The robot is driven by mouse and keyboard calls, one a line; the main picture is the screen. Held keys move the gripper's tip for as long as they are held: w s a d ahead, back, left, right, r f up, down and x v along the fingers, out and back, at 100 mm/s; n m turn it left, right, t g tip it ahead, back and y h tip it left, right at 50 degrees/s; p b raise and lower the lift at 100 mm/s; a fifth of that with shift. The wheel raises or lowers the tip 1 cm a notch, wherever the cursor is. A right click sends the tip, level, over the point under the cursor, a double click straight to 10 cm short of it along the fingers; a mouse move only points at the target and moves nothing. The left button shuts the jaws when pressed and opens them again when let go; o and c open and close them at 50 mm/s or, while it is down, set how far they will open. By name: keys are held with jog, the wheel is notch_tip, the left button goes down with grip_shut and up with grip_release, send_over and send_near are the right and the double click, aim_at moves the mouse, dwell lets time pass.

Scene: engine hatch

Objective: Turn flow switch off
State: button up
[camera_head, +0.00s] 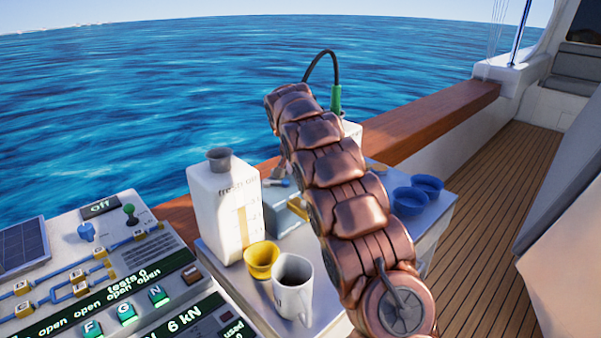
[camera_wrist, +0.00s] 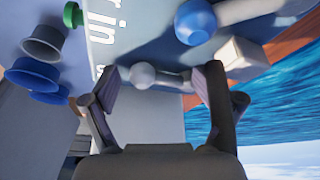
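In the wrist view my gripper (camera_wrist: 160,88) is open, its two dark fingers spread apart. A grey ball-ended lever (camera_wrist: 142,75) shows in the gap between the fingers; I cannot tell its depth or whether a finger touches it. A lever with a blue ball (camera_wrist: 195,22) lies above it in the picture. No label in view names either as the flow switch. In the head view a small blue-and-grey lever (camera_head: 278,182) shows beside the white container, partly crowded by my arm. My gripper is hidden there.
A white container (camera_head: 215,205), yellow cup (camera_head: 261,260), dark-filled mug (camera_head: 293,288) and blue cups (camera_head: 410,201) crowd the counter. A control panel (camera_head: 100,207) with an "off" display stands left. In the wrist view a pale block (camera_wrist: 240,58) lies near the right finger.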

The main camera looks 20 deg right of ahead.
jog(key=shift+w+a+r, duration=0.1)
jog(key=shift+a+r, duration=0.05)
jog(key=shift+r, duration=0.25)
dwell(0.4)
jog(key=shift+a+r, duration=0.15)
jog(key=shift+r, duration=0.4)
jog(key=v, duration=0.5)
jog(key=shift+s+r, duration=0.2)
jog(key=shift+r, duration=0.05)
jog(key=shift+s+a+r, duration=0.15)
jog(key=shift+s+r, duration=0.05)
jog(key=shift+r, duration=0.25)
